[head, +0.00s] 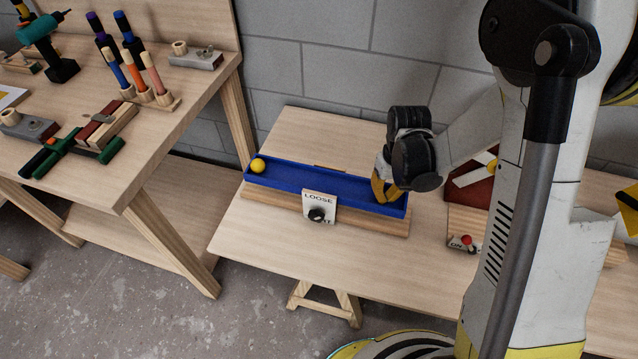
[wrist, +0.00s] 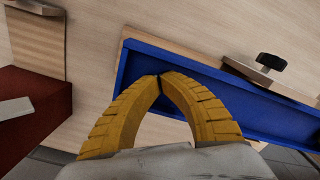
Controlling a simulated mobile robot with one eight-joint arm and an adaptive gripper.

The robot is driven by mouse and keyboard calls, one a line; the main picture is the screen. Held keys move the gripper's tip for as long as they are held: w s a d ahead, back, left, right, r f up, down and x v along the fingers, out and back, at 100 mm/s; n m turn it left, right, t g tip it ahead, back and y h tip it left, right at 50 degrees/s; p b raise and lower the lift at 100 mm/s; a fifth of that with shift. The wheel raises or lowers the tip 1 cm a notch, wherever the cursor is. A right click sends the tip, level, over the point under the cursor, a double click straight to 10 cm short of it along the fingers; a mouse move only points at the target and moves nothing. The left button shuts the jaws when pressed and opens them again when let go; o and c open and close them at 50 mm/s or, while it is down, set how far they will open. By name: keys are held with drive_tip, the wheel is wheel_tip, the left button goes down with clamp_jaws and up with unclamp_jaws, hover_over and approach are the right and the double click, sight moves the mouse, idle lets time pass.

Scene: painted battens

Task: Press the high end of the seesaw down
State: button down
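The seesaw is a long blue trough (head: 320,184) over a wooden base (head: 275,205) on the light wooden table. A yellow ball (head: 258,166) lies at the trough's left end. A white plate marked LOOSE with a black knob (head: 316,214) is at the middle of its front side. My gripper (head: 383,193) is at the trough's right end, pointing down. In the wrist view the yellow fingertips (wrist: 160,76) meet with nothing between them, over the blue trough (wrist: 215,92) near its end. I cannot tell whether they touch it. The tilt is slight and hard to judge.
A red block with a light lever (head: 474,187) and a small panel with a red button (head: 466,241) stand right of the seesaw. A workbench (head: 165,130) with tools is at the left. The table front is clear.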

drive_tip(key=shift+f, duration=1.45)
idle(0.4)
wheel_tip(320, 180, up, 12)
drive_tip(key=p, duration=0.8)
idle(0.7)
idle(0.4)
drive_tip(key=s+r+t, duration=0.2)
drive_tip(key=s+r, duration=0.2)
drive_tip(key=r, duration=0.3)
drive_tip(key=s+r+m+t, duration=0.1)
drive_tip(key=s+r, duration=0.3)
drive_tip(key=r, duration=0.4)
drive_tip(key=s+r+m+t, duration=0.1)
drive_tip(key=s+r+t, duration=0.3)
drive_tip(key=r, duration=0.3)
drive_tip(key=shift+s+r, duration=0.35)
idle(1.2)
